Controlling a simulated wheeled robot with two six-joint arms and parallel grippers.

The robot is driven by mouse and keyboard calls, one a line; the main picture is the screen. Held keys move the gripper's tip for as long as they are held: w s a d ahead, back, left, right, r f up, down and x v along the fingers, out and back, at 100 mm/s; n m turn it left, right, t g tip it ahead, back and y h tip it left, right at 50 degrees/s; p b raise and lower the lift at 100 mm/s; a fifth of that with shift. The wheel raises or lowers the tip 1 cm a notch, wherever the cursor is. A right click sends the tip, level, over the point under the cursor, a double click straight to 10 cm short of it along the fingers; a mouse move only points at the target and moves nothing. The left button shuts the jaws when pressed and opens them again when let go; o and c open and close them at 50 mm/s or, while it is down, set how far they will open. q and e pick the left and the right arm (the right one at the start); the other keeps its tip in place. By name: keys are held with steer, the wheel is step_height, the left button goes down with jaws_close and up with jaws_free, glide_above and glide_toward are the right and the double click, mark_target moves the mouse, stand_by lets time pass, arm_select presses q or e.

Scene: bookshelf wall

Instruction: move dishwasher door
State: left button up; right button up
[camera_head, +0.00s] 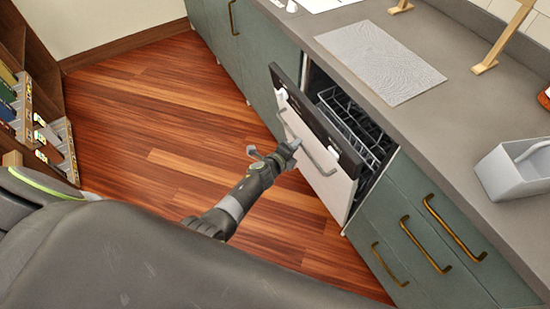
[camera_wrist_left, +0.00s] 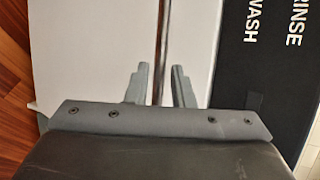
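The dishwasher door (camera_head: 323,180) is partly open, tilted out from the cabinet front. It has a white panel, a black top strip and a silver bar handle (camera_head: 318,159). My left gripper (camera_head: 292,149) is at the handle's upper-left part in the head view. In the left wrist view the gripper (camera_wrist_left: 158,84) is open, with the handle bar (camera_wrist_left: 161,40) between its two fingers and a small gap on each side. The white door panel (camera_wrist_left: 90,50) and the black strip (camera_wrist_left: 262,75) lettered RINSE and WASH lie beyond. My right gripper is in neither view.
A dish rack (camera_head: 350,125) shows inside the dishwasher. The grey counter (camera_head: 455,115) runs above, holding a patterned mat (camera_head: 380,62) and a grey caddy (camera_head: 515,172). Green drawers (camera_head: 430,240) adjoin the door. The wood floor (camera_head: 150,110) is clear; a bookshelf (camera_head: 45,125) stands left.

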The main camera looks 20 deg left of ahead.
arm_select(q)
steer(key=p+v, duration=0.5)
steer(key=v, duration=0.8)
steer(key=shift+s+r+p, duration=0.2)
steer(key=shift+s+p, duration=0.15)
steer(key=shift+p, duration=0.05)
steer(key=s+a+f+n+g+y, duration=0.2)
steer(key=s+a+f+n, duration=0.2)
steer(key=s+f+n, duration=0.3)
steer(key=s+a+f+n+g+y, duration=0.25)
steer(key=s+a+f+n, duration=0.2)
steer(key=s+f, duration=0.35)
steer(key=s+a+f+n+g, duration=0.1)
steer(key=s+f+n+g, duration=0.1)
steer(key=s, duration=0.6)
steer(key=s+a+f+n+g, duration=0.1)
steer(key=s+f+n+g, duration=0.2)
steer(key=s, duration=0.6)
steer(key=s+a+f+n+g, duration=0.2)
steer(key=s+f+n, duration=0.3)
steer(key=s, duration=0.3)
steer(key=shift+s+n+g, duration=0.35)
steer(key=shift+n+g, duration=0.1)
steer(key=shift+n, duration=0.4)
